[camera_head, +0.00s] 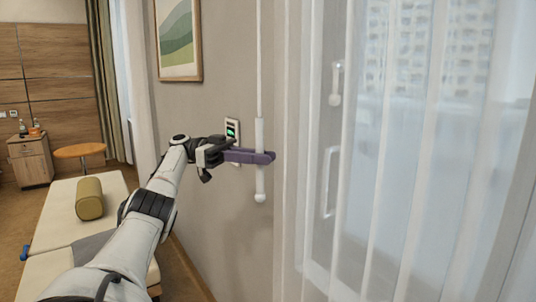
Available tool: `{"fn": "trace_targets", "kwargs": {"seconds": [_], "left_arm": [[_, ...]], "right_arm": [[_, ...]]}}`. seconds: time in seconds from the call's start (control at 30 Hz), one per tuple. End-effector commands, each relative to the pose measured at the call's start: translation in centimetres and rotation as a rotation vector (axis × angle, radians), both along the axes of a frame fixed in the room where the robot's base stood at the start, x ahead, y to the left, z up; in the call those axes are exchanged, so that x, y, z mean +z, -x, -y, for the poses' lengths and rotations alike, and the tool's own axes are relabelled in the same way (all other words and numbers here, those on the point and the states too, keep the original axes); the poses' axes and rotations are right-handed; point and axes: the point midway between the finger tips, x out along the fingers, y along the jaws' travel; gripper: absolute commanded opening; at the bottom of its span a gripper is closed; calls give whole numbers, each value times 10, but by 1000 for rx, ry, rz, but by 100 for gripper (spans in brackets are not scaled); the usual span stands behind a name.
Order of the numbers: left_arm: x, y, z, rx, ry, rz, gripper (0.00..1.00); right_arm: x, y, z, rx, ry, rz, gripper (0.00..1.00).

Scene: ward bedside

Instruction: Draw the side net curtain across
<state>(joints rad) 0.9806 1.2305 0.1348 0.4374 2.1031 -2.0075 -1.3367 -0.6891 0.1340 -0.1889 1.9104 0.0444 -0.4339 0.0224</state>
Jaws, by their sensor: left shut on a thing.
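The white net curtain (400,200) hangs in sheer vertical folds over the right half of the view, in front of a window or glazed door. A thin white draw wand (259,130) with a thicker handle hangs just left of its left edge. My left gripper (263,157), with purple fingers, reaches in from the left and is shut on the wand's handle. The handle's lower end (260,185) shows below the fingers, and the part between them is hidden. The wand hangs about upright. My right gripper is not in view.
A beige wall with a switch panel (232,130) and a framed picture (178,40) is behind my arm. A bed (75,215) with an olive bolster (89,198) is at lower left. A cabinet (31,161) and round stool (80,150) stand at far left. Handles (335,85) show through the net.

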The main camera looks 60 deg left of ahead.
Motion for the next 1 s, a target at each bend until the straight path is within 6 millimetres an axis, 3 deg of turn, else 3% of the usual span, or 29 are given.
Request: {"fn": "trace_targets", "kwargs": {"seconds": [0.3, 0.33, 0.43, 0.77, 1.0], "left_arm": [[-2, 0, 0, -1, 0, -3, 0], [-2, 0, 0, -1, 0, -3, 18], [-2, 0, 0, -2, 0, -3, 35], [1, 0, 0, -2, -1, -1, 35], [32, 1, 0, 0, -1, 4, 35]], "right_arm": [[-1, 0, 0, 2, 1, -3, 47], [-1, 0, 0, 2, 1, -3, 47], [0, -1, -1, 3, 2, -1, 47], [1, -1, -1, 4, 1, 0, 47], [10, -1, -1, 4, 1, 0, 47]]}}
